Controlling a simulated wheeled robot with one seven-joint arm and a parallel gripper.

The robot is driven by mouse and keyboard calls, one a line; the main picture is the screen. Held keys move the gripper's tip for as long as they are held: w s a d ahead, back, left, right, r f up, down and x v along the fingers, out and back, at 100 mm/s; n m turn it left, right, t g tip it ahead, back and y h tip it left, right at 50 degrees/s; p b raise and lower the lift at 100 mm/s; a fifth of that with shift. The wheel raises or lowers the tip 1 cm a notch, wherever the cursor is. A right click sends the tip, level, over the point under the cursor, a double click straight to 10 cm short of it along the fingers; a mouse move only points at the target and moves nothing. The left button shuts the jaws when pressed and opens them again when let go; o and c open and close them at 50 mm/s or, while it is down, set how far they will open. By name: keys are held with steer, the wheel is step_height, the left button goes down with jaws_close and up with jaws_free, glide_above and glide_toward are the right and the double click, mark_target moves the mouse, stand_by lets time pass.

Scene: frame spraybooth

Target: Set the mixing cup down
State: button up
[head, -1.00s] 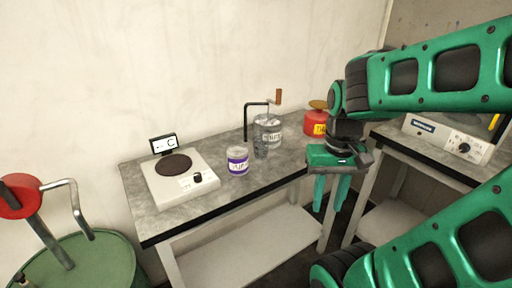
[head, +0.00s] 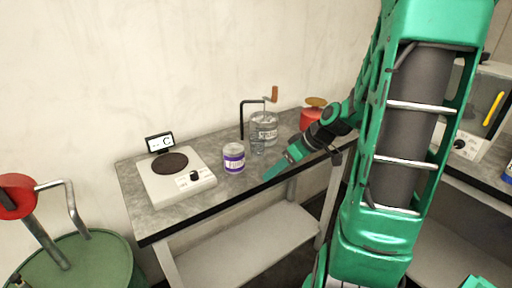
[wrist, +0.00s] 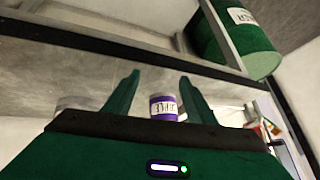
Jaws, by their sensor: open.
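The clear mixing cup (head: 257,146) stands upright on the grey bench (head: 215,204), between the purple-labelled can and the larger can with the crank. My gripper (head: 270,174) is low over the bench's front edge, to the right of the purple-labelled can and in front of the cup. It is apart from the cup. In the wrist view my gripper (wrist: 158,77) is open, with nothing between its fingers. The purple-labelled can (wrist: 164,108) shows beyond the gap. A greyish rounded thing at the left of that view is partly hidden, and I cannot tell what it is.
The purple-labelled can (head: 234,158) stands close left of the cup. The crank can (head: 264,128) is behind it and a red can (head: 311,117) is farther right. A scale (head: 177,178) fills the bench's left part. A green drum (head: 85,262) stands at the left.

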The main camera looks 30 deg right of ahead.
mark_target(263, 141)
steer(key=w+t, duration=0.1)
steer(key=w+d+t, duration=0.1)
steer(key=w+d+r+y, duration=0.1)
steer(key=w, duration=0.1)
steer(key=shift+w+d+n+t, duration=0.1)
steer(key=shift+d+n+t, duration=0.15)
steer(key=shift+n+t, duration=0.15)
steer(key=w+d+r+t, duration=0.1)
steer(key=d, duration=0.1)
steer(key=w+d+r+t, duration=0.2)
steer(key=shift+w+r+t, duration=0.1)
steer(key=shift+r+t, duration=0.1)
steer(key=shift+t, duration=0.1)
steer(key=shift+w+a, duration=0.1)
steer(key=shift+w, duration=0.3)
steer(key=x, duration=1)
steer(key=shift+f, duration=0.1)
steer(key=shift+s, duration=0.1)
steer(key=c, duration=0.9)
